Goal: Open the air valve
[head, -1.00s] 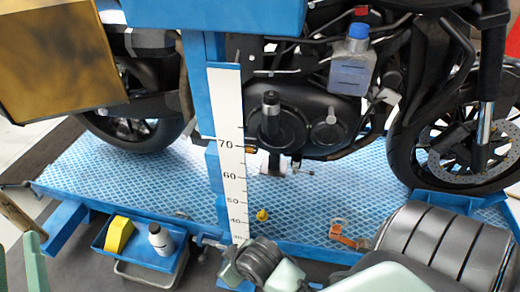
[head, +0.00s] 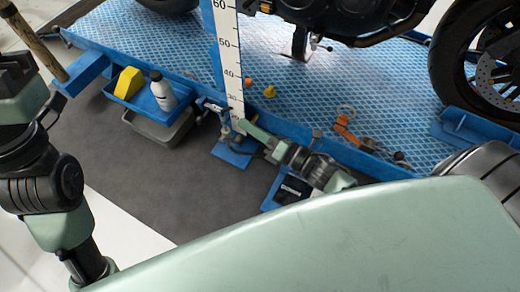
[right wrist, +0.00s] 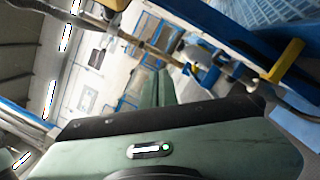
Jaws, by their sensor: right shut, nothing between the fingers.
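My right gripper (head: 245,124) is shut and empty. Its green fingers point left, low beside the foot of the measuring post. It also shows in the right wrist view (right wrist: 162,88), with both fingers together. A small metal fitting (head: 214,107) sits on the lift's front edge, left of the post; I cannot tell whether it is the air valve. In the right wrist view a yellow lever-like piece (right wrist: 288,60) stands at the right, apart from the fingers. A pipe fitting (right wrist: 208,75) lies left of it.
The measuring post (head: 230,60) rises from the blue lift platform (head: 310,95). A blue tray (head: 172,108) holds a yellow item (head: 129,83) and a bottle (head: 161,92). Orange piece (head: 346,129) and small cones (head: 269,91) lie on the platform. Dark floor (head: 120,160) is clear.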

